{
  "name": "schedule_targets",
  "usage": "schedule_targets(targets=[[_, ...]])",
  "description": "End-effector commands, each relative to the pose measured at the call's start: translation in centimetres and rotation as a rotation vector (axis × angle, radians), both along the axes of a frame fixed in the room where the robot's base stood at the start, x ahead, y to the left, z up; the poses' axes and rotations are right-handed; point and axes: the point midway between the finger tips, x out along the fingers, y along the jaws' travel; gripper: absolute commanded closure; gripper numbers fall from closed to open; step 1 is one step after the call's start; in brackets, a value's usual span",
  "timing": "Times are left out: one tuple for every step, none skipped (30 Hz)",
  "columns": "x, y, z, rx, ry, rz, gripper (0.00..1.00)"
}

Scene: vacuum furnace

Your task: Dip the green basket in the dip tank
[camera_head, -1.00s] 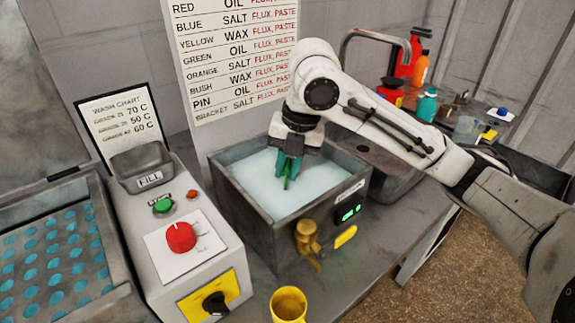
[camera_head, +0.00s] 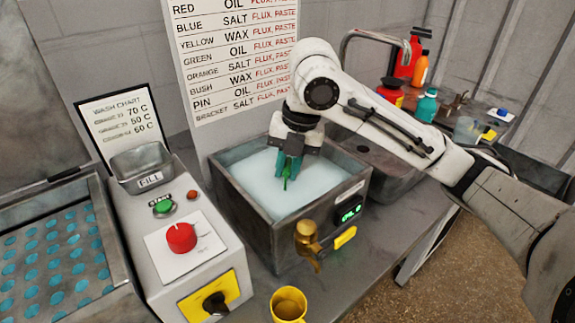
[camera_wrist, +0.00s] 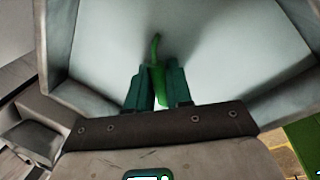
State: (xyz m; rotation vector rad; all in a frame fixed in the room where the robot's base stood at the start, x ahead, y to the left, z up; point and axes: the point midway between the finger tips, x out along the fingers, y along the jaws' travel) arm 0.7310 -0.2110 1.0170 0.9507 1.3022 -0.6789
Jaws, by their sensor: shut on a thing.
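My gripper (camera_head: 288,165) points down over the dip tank (camera_head: 257,210), a grey metal box full of pale, bluish-white liquid (camera_head: 318,178). The teal fingers are shut on a green piece (camera_head: 286,183), seen as a thin strip between and below them. In the wrist view, my gripper (camera_wrist: 157,92) holds the green piece (camera_wrist: 155,48), whose curved tip stands out against the liquid. I take it to be part of the green basket; the rest of the basket is not visible, and the cloudy liquid may hide it.
A brass tap (camera_head: 307,240) and a green display (camera_head: 349,213) are on the tank's front. A yellow mug (camera_head: 289,305) stands before it. A control box (camera_head: 178,240) with a red knob is at left, a sink (camera_head: 385,172) at right.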

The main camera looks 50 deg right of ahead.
Motion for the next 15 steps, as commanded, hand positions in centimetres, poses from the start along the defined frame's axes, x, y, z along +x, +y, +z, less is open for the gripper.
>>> schedule_targets(targets=[[0.0,0.0,0.7,-0.001,-0.003,0.000,1.00],[0.0,0.0,0.9,-0.001,-0.003,0.000,1.00],[0.0,0.0,1.2,-0.001,-0.003,0.000,1.00],[0.0,0.0,1.4,-0.001,-0.003,0.000,1.00],[0.0,0.0,1.7,-0.001,-0.003,0.000,1.00],[0.0,0.0,1.9,0.000,-0.002,0.000,1.00],[0.0,0.0,2.1,0.000,-0.002,0.000,1.00],[0.0,0.0,2.3,0.000,-0.002,0.000,1.00],[0.0,0.0,2.6,0.000,-0.002,0.000,1.00],[0.0,0.0,2.8,0.000,-0.002,0.000,1.00],[0.0,0.0,3.0,0.000,-0.002,0.000,1.00],[0.0,0.0,3.3,0.000,-0.002,0.000,1.00],[0.0,0.0,3.5,0.000,-0.002,0.000,1.00],[0.0,0.0,3.7,0.000,-0.002,0.000,1.00],[0.0,0.0,4.0,0.000,-0.002,0.000,1.00]])
